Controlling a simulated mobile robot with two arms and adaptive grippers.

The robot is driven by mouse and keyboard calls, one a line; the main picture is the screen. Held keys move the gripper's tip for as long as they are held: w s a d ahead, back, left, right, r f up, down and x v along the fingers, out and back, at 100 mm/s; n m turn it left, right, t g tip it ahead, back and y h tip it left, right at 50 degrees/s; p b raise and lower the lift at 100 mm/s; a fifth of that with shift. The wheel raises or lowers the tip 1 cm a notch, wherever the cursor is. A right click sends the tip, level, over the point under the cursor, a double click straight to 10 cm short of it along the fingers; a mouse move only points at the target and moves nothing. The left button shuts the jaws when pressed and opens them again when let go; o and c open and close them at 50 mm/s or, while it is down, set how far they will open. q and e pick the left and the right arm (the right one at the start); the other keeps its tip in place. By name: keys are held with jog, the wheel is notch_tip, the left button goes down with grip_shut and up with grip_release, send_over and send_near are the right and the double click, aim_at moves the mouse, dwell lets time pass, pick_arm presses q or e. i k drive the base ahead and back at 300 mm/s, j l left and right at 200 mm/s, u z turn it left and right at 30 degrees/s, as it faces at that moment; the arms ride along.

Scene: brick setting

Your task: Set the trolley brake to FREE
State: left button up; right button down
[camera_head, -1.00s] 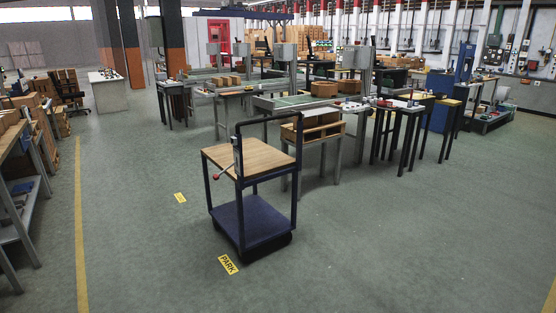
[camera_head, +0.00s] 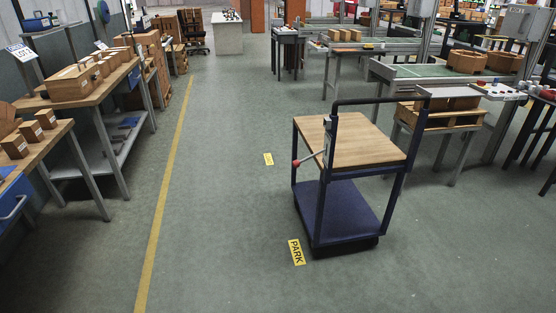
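The trolley (camera_head: 352,144) stands on the green floor right of the middle. A yellow PARK label (camera_head: 297,252) lies on the floor by the trolley's near left corner. A second yellow label (camera_head: 268,159) lies farther back; its text is too small to read. Neither of my grippers is in view.
Workbenches (camera_head: 75,90) with wooden boxes line the left side. A yellow floor line (camera_head: 163,200) runs along them. Work tables (camera_head: 440,115) stand close behind and right of the trolley. The floor in front and left of the trolley is clear.

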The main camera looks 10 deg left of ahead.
aim_at(297, 163)
jog(key=i+l+u, duration=0.3)
jog(key=i+u, duration=0.15)
jog(key=i+l+u, duration=0.75)
jog(key=l+u, duration=0.15)
jog(key=l, duration=0.2)
